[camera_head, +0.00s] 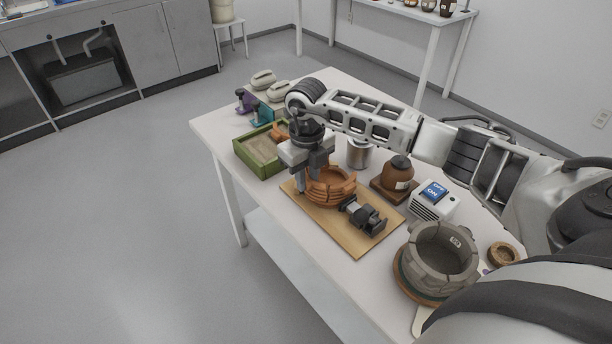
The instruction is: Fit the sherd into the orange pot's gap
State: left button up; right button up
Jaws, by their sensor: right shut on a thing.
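The orange pot (337,190), a low ribbed bowl shape, stands on a wooden board (347,239) on the white table. My right gripper (313,184) points down at the pot's left rim. It is shut on the sherd, which is mostly hidden by the fingers. I cannot tell whether the sherd touches the pot, and the gap is not clear from here. A black clamp-like device (366,216) is on the board beside the pot. My left gripper is not in view.
A green-rimmed sand tray (258,170) with an orange piece (281,131) is behind left. A grey pot (437,262), a brown jar (397,174), a metal can (359,153) and a white box with a blue display (433,203) crowd the right. The board's front is bare.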

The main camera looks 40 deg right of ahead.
jog(key=shift+d, duration=0.25)
dwell(0.4)
jog(key=shift+f+b, duration=0.35)
dwell(1.6)
jog(key=o, duration=0.9)
notch_tip(320, 180, up, 16)
jog(key=shift+w+a+f+b, duration=0.1)
jog(key=shift+a+b, duration=0.05)
jog(key=shift+b, duration=0.3)
